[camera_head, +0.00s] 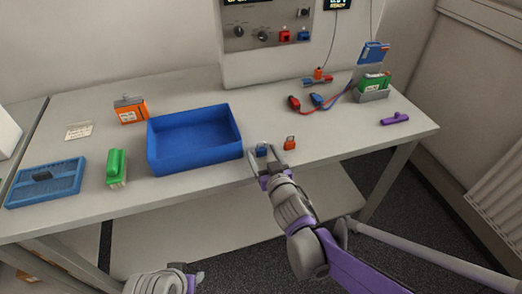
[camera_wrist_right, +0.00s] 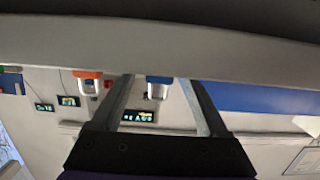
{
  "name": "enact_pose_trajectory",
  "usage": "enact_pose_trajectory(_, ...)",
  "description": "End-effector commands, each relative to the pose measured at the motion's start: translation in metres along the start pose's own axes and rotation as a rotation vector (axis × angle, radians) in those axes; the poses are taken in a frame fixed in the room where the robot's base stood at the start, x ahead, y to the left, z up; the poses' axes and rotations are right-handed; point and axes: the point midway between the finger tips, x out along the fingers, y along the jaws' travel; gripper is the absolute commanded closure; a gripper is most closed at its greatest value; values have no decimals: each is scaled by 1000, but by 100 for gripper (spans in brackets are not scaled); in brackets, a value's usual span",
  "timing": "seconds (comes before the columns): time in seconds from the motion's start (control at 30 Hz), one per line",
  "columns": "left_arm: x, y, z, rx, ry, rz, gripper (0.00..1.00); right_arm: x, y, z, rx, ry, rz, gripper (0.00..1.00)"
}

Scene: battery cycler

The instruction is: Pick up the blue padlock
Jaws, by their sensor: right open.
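In the right wrist view, which looks upside down, the blue padlock (camera_wrist_right: 158,88) shows between the two fingers. My right gripper (camera_head: 266,160) is open and empty at the table's front edge, with its fingers pointing at the padlock. I cannot tell whether a finger touches it. My left gripper (camera_head: 194,279) shows only in part at the bottom of the head view, and its jaws are unclear.
An orange-red padlock (camera_head: 289,144) stands close to the right of the blue one. The blue bin (camera_head: 194,168) is close on the left. The cycler panel (camera_head: 268,25) stands behind.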

Motion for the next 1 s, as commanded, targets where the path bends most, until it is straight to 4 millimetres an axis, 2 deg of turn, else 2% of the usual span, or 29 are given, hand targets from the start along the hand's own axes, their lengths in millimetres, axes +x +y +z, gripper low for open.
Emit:
enact_pose_trajectory(0.13, -3, 0, -1, 0, 1, 0, 50, 16, 0, -1, 0, 0, 0, 22)
enact_pose_trajectory(0.43, -3, 0, -1, 0, 1, 0, 50, 20, 0, 0, 0, 0, 0, 24)
enact_pose_trajectory(0.83, -3, 0, -1, 0, 1, 0, 50, 20, 0, 0, 0, 0, 0, 96)
enact_pose_trajectory(0.87, -3, 0, -1, 0, 1, 0, 50, 20, 0, 0, 0, 0, 0, 100)
enact_pose_trajectory(1.0, -3, 0, -1, 0, 1, 0, 50, 20, 0, -1, 0, 0, 0, 100)
